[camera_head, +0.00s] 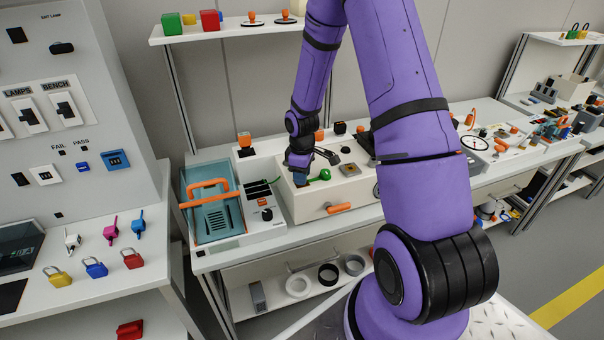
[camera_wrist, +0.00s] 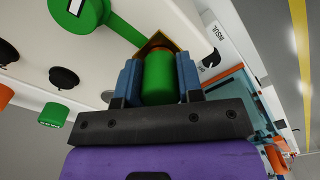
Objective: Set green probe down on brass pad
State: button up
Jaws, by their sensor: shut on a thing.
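My gripper (camera_head: 299,178) is over the left part of the white bench unit (camera_head: 322,204). In the wrist view its blue fingers (camera_wrist: 160,76) are closed on the sides of the green probe (camera_wrist: 159,84), a rounded green cylinder. A brass-coloured square edge, seemingly the brass pad (camera_wrist: 153,42), shows just beyond the probe's far end. The probe hides most of it, and I cannot tell whether they touch. In the head view the probe and that pad are not clearly visible behind the gripper.
A green round-ended lever (camera_head: 320,176) lies close to the gripper; it also shows in the wrist view (camera_wrist: 76,10). A tan square block (camera_head: 349,170) sits to the right. A teal box with an orange handle (camera_head: 208,190) stands at left. Black knobs are nearby.

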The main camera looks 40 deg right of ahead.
jog(key=o, duration=1)
jog(key=shift+o, duration=0.2)
jog(key=shift+r, duration=0.1)
notch_tip(320, 180, up, 11)
jog(key=shift+f, duration=0.1)
jog(key=s+a+r+m+t, duration=0.1)
jog(key=s+a+r+m, duration=0.1)
jog(key=s+a+r, duration=0.35)
jog(key=s+a+r+m+t+h, duration=0.1)
jog(key=s+a+r+m, duration=0.1)
jog(key=s+r, duration=0.65)
jog(key=s+a+r+m+t, duration=0.1)
jog(key=s+a+r+t, duration=0.15)
jog(key=r, duration=0.75)
jog(key=s+a+r+m+y, duration=0.1)
jog(key=s+a+r+m, duration=0.1)
jog(key=s, duration=0.8)
jog(key=shift+a+r+m+t, duration=0.35)
jog(key=shift+a+r, duration=0.1)
jog(key=shift+a, duration=0.15)
